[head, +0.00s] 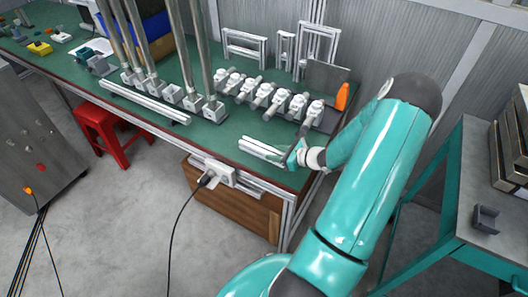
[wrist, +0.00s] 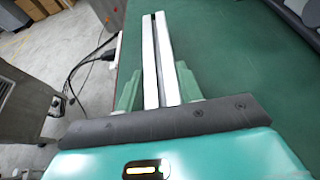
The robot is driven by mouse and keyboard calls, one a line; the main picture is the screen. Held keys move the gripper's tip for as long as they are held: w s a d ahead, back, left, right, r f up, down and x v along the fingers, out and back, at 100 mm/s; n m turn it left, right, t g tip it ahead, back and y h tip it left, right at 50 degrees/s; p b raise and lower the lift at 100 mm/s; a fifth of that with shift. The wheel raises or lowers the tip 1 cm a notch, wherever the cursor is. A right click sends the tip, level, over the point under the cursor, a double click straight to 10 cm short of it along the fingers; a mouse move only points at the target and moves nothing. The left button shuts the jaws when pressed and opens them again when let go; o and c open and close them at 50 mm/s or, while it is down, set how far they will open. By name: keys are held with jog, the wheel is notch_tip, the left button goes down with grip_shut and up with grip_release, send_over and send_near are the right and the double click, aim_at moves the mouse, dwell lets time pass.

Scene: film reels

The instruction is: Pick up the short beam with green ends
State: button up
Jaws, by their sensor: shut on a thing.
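A short pale beam (head: 262,149) lies along the front right edge of the green-topped workbench. In the wrist view the beam (wrist: 149,55) is a pair of white bars with a dark groove between them, running away from my gripper. I cannot make out green ends on it. My gripper (head: 294,156) is at the beam's right end, low at the bench top. In the wrist view its pale green fingers (wrist: 158,88) stand on either side of the beam's near part, shut on it. The near end is hidden by the gripper body. I cannot tell whether the beam touches the bench.
A longer pale beam (head: 145,102) lies further left on the workbench (head: 222,138). Tall metal posts (head: 203,62) and a row of white-and-grey fittings (head: 266,94) stand behind. An orange bottle (head: 342,96) is near my arm. A white socket box (head: 221,173) is on the bench front.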

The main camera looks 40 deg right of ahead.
jog(key=shift+r, duration=0.1)
jog(key=shift+r, duration=0.45)
notch_tip(320, 180, up, 2)
jog(key=shift+r, duration=0.2)
jog(key=s+a+r, duration=0.6)
jog(key=s+r, duration=0.3)
jog(key=s, duration=0.3)
jog(key=shift+s+a+r, duration=0.15)
jog(key=shift+s+r, duration=0.15)
